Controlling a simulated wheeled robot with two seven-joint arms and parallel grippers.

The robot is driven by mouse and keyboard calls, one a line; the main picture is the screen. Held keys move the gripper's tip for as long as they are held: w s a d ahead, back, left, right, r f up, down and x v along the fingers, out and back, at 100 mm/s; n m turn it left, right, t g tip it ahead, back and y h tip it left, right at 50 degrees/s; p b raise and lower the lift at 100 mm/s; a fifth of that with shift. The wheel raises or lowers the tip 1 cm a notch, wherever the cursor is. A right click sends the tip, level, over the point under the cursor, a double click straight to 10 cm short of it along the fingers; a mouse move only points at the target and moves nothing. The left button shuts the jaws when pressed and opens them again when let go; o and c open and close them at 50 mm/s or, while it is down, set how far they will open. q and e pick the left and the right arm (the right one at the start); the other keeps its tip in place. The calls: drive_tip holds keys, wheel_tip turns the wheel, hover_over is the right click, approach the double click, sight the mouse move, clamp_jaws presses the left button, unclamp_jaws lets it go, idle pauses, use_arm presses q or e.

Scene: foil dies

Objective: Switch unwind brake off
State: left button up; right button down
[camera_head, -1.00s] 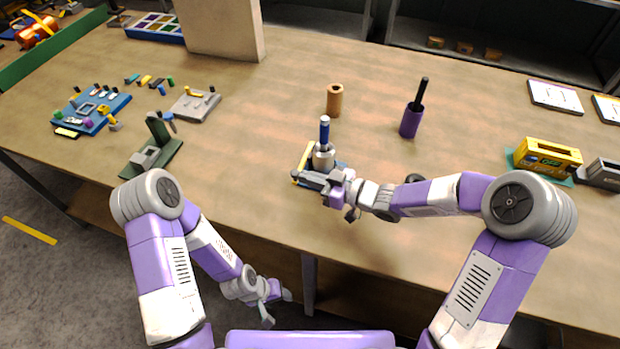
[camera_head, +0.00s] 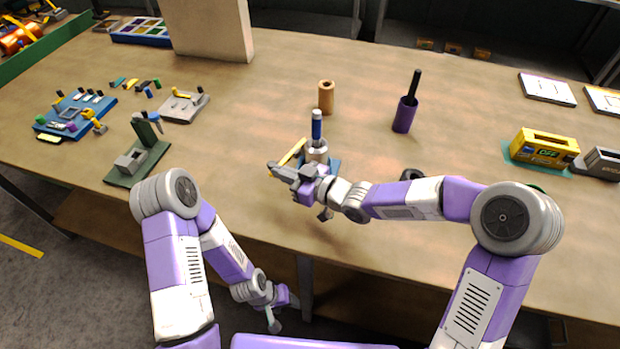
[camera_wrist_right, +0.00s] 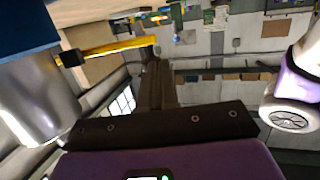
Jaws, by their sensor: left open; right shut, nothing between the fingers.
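The unwind stand has a blue base (camera_head: 333,168), a silver cylinder (camera_head: 317,152) and an upright blue-topped spindle (camera_head: 317,125). A yellow lever (camera_head: 293,151) slants from beside the cylinder toward the lower left. My right gripper (camera_head: 279,170) is shut and empty at the lever's near end; I cannot tell whether they touch. In the right wrist view the yellow lever (camera_wrist_right: 115,47) with its black end lies left of the shut fingers (camera_wrist_right: 155,85), beside the silver cylinder (camera_wrist_right: 30,105). My left gripper (camera_head: 275,314) is open and empty, below the table's front edge.
A dark green press (camera_head: 138,158) stands left on the table. A tan roll (camera_head: 326,97) and purple holder (camera_head: 404,115) stand behind the stand. A yellow box (camera_head: 543,148) showing "OFF" is at the right. The table front between press and stand is clear.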

use_arm(q)
drive_tip(key=shift+f+b, duration=0.4)
drive_tip(key=shift+f, duration=0.1)
use_arm(e)
drive_tip(key=a, duration=0.1)
drive_tip(key=w+a, duration=0.1)
drive_tip(key=a, duration=0.1)
drive_tip(key=shift+w+a+r, duration=0.1)
drive_tip(key=shift+a, duration=0.05)
drive_tip(key=shift+a+r, duration=0.1)
use_arm(q)
drive_tip(key=shift+s+d+r+p, duration=0.1)
drive_tip(key=shift+s+r+p, duration=0.1)
drive_tip(key=shift+r+p, duration=0.5)
drive_tip(key=shift+s+d+r+p, duration=0.1)
drive_tip(key=shift+s+r+p, duration=0.1)
drive_tip(key=shift+r+p, duration=0.45)
use_arm(e)
drive_tip(key=s+d+r, duration=0.2)
drive_tip(key=s+d, duration=0.7)
drive_tip(key=s, duration=0.1)
drive_tip(key=shift+s, duration=0.35)
